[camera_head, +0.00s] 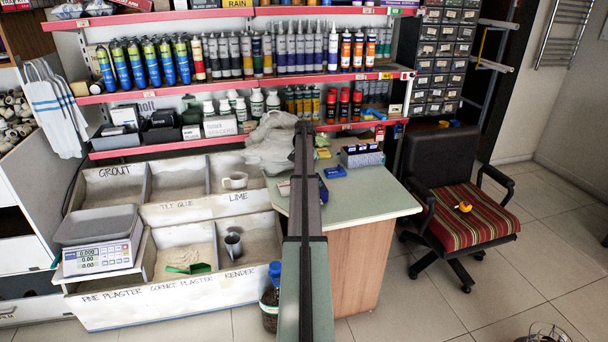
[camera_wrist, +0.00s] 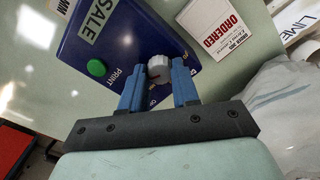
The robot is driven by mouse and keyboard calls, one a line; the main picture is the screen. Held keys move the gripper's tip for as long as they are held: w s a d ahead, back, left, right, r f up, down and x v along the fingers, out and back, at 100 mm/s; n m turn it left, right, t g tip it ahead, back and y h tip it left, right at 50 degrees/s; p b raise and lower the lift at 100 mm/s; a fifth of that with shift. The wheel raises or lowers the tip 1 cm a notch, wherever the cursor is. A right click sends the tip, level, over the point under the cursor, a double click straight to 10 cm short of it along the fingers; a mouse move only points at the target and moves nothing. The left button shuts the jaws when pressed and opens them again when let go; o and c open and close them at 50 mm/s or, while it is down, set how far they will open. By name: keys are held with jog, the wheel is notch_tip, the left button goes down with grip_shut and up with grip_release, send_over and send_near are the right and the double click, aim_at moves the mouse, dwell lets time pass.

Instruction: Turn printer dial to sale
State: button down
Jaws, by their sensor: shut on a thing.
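The printer is a dark blue box (camera_wrist: 120,65) in the wrist view. In the head view my arm hides the gripper and dial; only a blue edge of what seems to be the printer (camera_head: 323,190) shows beside the arm on the counter.
A pale bag (camera_wrist: 285,100) is near the gripper's right side. In the head view, the green counter (camera_head: 370,197) is clear toward its front right; an office chair (camera_head: 460,200) stands beside it.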

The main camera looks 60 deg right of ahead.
jog(key=shift+m, duration=0.4)
jog(key=c, duration=0.8)
grip_release()
notch_tip(320, 180, up, 14)
jog(key=shift+f, duration=0.1)
jog(key=shift+a+f, duration=0.1)
dwell(0.5)
